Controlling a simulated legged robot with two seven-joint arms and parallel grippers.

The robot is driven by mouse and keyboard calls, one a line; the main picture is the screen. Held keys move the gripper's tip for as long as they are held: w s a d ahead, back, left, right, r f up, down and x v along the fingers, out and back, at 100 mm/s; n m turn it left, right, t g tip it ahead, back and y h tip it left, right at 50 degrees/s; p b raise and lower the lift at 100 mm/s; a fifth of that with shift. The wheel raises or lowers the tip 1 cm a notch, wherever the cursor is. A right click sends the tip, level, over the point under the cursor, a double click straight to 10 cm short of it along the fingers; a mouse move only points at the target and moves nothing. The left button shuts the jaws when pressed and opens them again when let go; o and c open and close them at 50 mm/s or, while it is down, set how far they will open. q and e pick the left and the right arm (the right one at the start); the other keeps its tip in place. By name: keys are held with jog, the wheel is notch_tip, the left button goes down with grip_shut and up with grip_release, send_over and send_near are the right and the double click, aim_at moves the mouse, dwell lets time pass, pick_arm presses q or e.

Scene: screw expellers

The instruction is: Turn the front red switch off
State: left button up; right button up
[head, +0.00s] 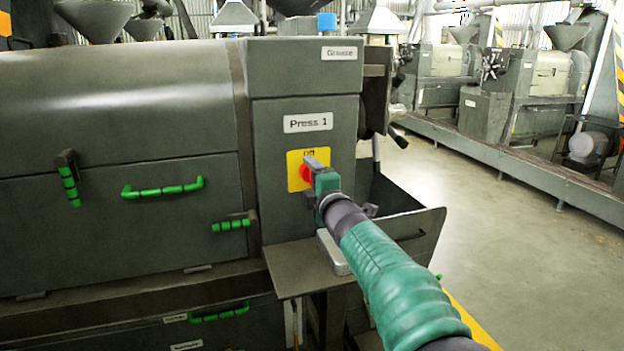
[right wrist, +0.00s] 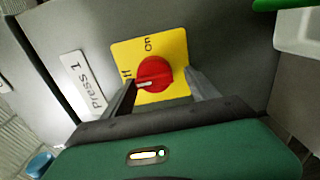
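The red switch (head: 305,172) sits on a yellow plate (head: 293,184) on the front of the grey Press 1 housing. In the right wrist view the round red switch (right wrist: 155,73) has a white mark that points left, toward the partly hidden "Off" label; "On" is at the plate's top. My right gripper (head: 313,180) is at the switch, and its open fingers (right wrist: 158,90) stand one on each side of the knob, with gaps showing. Whether either finger touches it, I cannot tell. My left gripper is not in view.
Green handles (head: 163,188) stick out from the press's front at the left. A grey metal tray (head: 405,228) juts out below and right of the switch. A "Press 1" label (head: 308,122) is above it. Open floor (head: 500,220) lies to the right, with other machines behind.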

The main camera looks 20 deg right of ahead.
jog(key=shift+s+r, duration=0.1)
jog(key=s+b, duration=0.4)
jog(key=s, duration=1.2)
jog(key=shift+s+d+b, duration=0.25)
jog(key=shift+d+b, duration=0.05)
jog(key=shift+f, duration=0.2)
